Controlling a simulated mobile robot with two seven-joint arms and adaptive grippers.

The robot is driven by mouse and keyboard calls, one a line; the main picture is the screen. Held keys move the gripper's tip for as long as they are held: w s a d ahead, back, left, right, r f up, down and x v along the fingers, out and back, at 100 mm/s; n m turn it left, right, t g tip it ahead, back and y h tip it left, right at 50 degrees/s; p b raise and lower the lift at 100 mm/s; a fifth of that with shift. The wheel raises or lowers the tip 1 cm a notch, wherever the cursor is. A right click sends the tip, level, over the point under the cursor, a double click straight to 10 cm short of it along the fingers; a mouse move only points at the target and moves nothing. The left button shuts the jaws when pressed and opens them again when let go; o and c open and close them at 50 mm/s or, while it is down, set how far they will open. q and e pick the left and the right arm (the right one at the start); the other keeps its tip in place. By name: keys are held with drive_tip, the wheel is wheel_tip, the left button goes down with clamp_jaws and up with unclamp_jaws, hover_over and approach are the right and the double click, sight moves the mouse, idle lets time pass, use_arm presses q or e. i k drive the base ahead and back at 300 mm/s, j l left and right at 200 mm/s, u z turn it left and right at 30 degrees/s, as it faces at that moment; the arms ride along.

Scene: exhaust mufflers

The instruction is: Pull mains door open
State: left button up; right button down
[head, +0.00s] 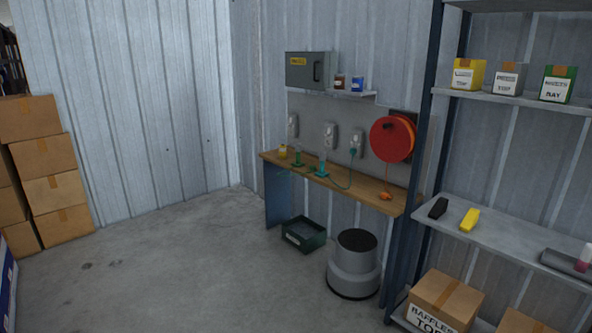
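A grey wall cabinet (308,70) with a yellow label at its upper left and a dark handle (317,72) on its right side hangs on the corrugated wall above a workbench. Its front door looks closed. The label is too small to read, so I cannot tell for certain that this is the mains door. Neither of my grippers shows in the head view.
The wooden workbench (375,192) holds small green items and a cable. A grey step stool (355,266) and a green crate (304,234) stand before it. Metal shelving (500,240) is at right, cardboard boxes (55,192) at left. The concrete floor (170,265) between is clear.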

sight(303, 69)
drive_tip(key=i, duration=2.15)
drive_tip(key=i+j, duration=0.1)
drive_tip(key=i, duration=2)
drive_tip(key=i+l+z, duration=0.05)
drive_tip(key=l, duration=0.05)
